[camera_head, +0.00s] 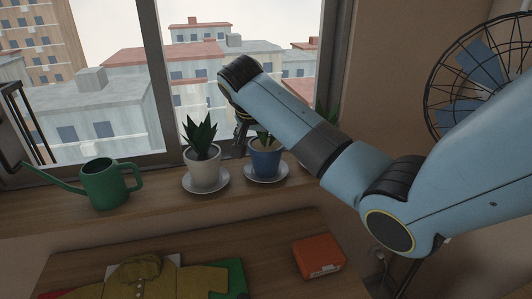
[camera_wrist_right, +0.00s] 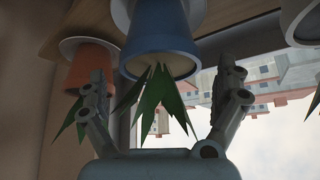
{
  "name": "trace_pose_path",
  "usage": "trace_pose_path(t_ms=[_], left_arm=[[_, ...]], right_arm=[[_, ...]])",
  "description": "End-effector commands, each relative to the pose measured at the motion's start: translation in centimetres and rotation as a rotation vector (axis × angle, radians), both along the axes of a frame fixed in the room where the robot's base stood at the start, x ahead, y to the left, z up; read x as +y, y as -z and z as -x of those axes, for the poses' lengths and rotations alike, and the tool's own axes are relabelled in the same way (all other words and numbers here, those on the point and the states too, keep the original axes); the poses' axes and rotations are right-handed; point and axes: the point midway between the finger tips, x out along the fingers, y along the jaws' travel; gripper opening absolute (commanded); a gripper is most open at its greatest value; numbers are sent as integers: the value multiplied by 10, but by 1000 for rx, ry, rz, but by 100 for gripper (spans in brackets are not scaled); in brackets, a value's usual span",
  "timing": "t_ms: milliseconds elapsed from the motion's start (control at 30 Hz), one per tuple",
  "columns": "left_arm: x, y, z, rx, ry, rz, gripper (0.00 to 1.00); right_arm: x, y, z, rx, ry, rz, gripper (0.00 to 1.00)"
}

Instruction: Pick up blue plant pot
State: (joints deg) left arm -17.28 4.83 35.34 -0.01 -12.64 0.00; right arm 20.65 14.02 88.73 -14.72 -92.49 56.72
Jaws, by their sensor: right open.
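The blue plant pot (camera_head: 265,163) stands upright on a white saucer (camera_head: 267,177) on the window sill, with a spiky green plant in it. My right arm partly covers the plant in the head view. My right gripper (camera_head: 241,131) is at the plant's height, just above and beside the blue pot. In the right wrist view the picture is upside down. There the blue pot (camera_wrist_right: 163,40) lies ahead between the spread fingers of my open gripper (camera_wrist_right: 167,85), its leaves hanging down between them. I see no clear contact with the pot. My left gripper is out of view.
A white pot (camera_head: 204,171) with a plant stands left of the blue pot, and a green watering can (camera_head: 104,184) further left. An orange pot (camera_wrist_right: 90,66) is on the blue pot's other side. An orange box (camera_head: 319,257) and folded clothes (camera_head: 140,279) lie on the lower table.

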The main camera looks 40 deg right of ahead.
Motion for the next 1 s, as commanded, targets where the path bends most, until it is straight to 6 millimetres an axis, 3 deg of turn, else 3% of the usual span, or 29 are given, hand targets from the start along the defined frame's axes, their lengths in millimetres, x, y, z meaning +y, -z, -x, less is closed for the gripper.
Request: trace_pose_path(t_ms=[200, 467, 933, 1000], left_arm=[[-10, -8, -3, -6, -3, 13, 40], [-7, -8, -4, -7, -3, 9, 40], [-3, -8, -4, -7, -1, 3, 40], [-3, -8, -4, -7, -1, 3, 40]], right_arm=[[-14, 21, -7, 1, 1, -1, 100], [-15, 24, -8, -1, -1, -1, 99], [-15, 24, -8, 0, -1, 0, 37], [-15, 23, -8, -2, -1, 1, 37]])
